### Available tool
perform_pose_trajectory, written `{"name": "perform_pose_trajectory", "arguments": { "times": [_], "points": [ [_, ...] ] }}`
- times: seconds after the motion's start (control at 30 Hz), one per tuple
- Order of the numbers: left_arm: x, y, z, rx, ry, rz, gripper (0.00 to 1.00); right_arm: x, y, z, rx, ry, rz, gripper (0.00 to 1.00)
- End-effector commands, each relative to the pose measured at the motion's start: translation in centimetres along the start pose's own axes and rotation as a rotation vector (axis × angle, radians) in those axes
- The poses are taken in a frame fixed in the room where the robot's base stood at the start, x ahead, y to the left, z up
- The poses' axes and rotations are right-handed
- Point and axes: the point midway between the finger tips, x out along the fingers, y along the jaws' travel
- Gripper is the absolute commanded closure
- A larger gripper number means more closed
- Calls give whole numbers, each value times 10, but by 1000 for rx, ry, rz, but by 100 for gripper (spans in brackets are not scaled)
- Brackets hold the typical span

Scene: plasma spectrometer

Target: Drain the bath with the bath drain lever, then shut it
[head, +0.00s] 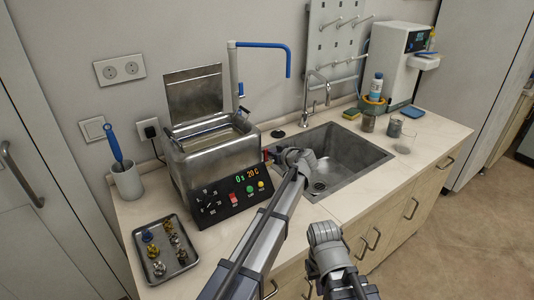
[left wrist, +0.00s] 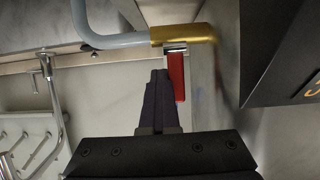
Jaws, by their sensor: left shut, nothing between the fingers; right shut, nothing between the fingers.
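The steel bath (head: 205,162) stands left of the sink with its lid (head: 193,92) raised. Its sloped front panel (head: 236,197) has a lit display and coloured buttons. The red bath drain lever (left wrist: 176,76) hangs straight down from a brass valve (left wrist: 184,35) in the left wrist view. My left gripper (left wrist: 158,76) is shut and empty, its fingertips just left of the lever; I cannot tell if they touch. In the head view my left gripper (head: 274,154) is at the bath's right side, partly hidden by its wrist. My right wrist shows low in front; its fingers are not visible.
The sink (head: 345,150) lies right of the bath, with a tall tap (head: 314,95) behind. A tray of fittings (head: 165,248) and a brush in a cup (head: 127,180) stand left. Cans and a bottle (head: 376,88) stand right of the sink.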

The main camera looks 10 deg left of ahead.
Motion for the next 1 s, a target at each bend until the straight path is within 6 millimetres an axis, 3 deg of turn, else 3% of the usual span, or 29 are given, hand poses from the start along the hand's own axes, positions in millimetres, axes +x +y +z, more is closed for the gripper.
{"name": "perform_pose_trajectory", "arguments": {
  "times": [0.03, 0.37, 0.47, 0.5, 0.7, 1.0],
  "points": [
    [2, -22, -5, 3, 10, -44, 100, -1, 0, 0, 0, 0, 0, 100],
    [2, -23, -4, 3, 10, -44, 100, -1, 0, 0, 0, 0, 0, 100],
    [2, -23, -4, 3, 10, -44, 90, -1, 0, 0, 0, 0, 0, 100],
    [-2, -11, -2, 1, 6, -10, 85, -1, 0, 0, 0, 0, 0, 100],
    [-10, -10, -3, 2, 6, -9, 65, -5, 0, 0, 0, 0, 0, 100],
    [-30, -9, -3, 2, 6, -9, 65, -13, 1, 1, 0, 0, 0, 100]
  ]
}}
